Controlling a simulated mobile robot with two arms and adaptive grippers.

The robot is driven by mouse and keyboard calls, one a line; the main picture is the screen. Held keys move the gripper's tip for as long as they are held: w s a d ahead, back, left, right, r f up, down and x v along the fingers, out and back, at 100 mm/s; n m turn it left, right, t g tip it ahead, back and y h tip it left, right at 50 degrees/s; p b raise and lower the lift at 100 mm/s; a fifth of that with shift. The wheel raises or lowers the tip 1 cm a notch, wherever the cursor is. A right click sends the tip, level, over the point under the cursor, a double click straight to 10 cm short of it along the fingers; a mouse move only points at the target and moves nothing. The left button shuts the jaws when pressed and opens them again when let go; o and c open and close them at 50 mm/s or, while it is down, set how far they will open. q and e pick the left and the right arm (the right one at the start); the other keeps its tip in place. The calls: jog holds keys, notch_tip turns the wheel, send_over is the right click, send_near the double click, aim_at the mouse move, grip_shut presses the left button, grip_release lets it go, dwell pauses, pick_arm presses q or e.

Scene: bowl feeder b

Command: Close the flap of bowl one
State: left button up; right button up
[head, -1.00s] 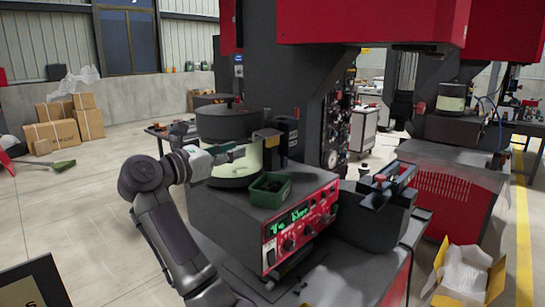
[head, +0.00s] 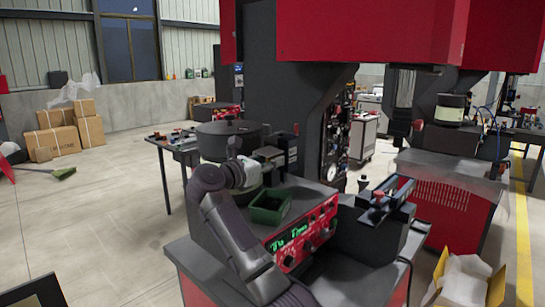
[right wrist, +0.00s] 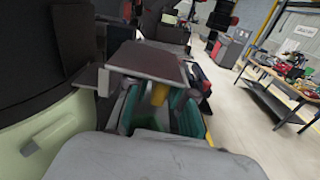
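Bowl one is a black round bowl (head: 222,143) on a pale green base, standing on the grey feeder unit. Its black and pale green wall (right wrist: 45,45) fills the left of the right wrist view. The flap appears as a flat grey-brown plate (right wrist: 150,60) beside the bowl, right in front of my right gripper (right wrist: 158,115). In the head view the flap (head: 269,152) is small, and its exact angle is unclear. My right gripper (head: 262,168) is close to the bowl's right front side. Its teal finger pads look apart; contact with the flap cannot be told.
A small green bin (head: 270,207) sits just right of my arm on the feeder unit. A red control panel (head: 300,233) is on its front. A black linear feeder (head: 380,205) stands to the right. A dark column (head: 268,90) rises behind. Open floor lies left.

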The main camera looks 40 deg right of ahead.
jog(key=shift+d, duration=0.15)
jog(key=shift+c, duration=0.3)
grip_shut()
